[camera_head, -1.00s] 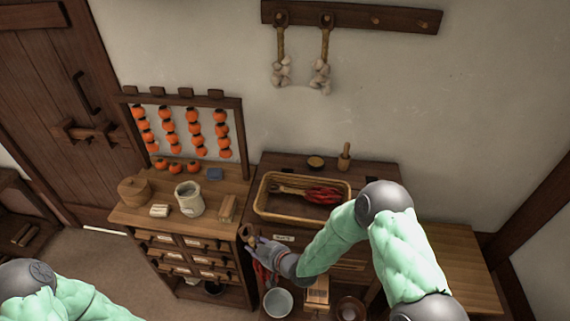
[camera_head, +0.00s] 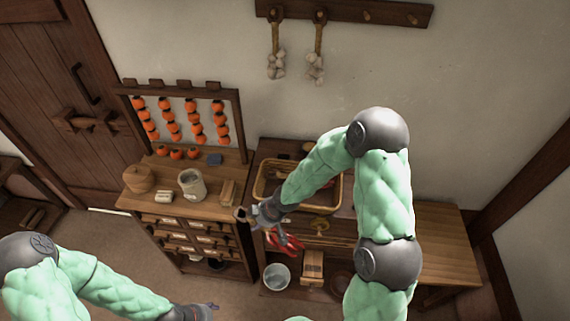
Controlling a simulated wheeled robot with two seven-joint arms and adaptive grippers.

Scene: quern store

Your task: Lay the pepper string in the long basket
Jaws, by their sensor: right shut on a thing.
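My right gripper (camera_head: 257,214) is shut on the pepper string, whose red peppers (camera_head: 286,243) hang below it in front of the bench. A brown end, seemingly of the string, shows left of the fingers. The long wicker basket (camera_head: 262,197) stands on the dark bench top, just behind and right of the gripper.
The drawer cabinet (camera_head: 195,235) at left bears a pale crock (camera_head: 192,185), a round lidded box (camera_head: 139,179) and a persimmon rack (camera_head: 182,95). A metal bucket (camera_head: 276,277) and a wooden box (camera_head: 312,267) sit below the bench. Bare wood (camera_head: 445,240) lies at right.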

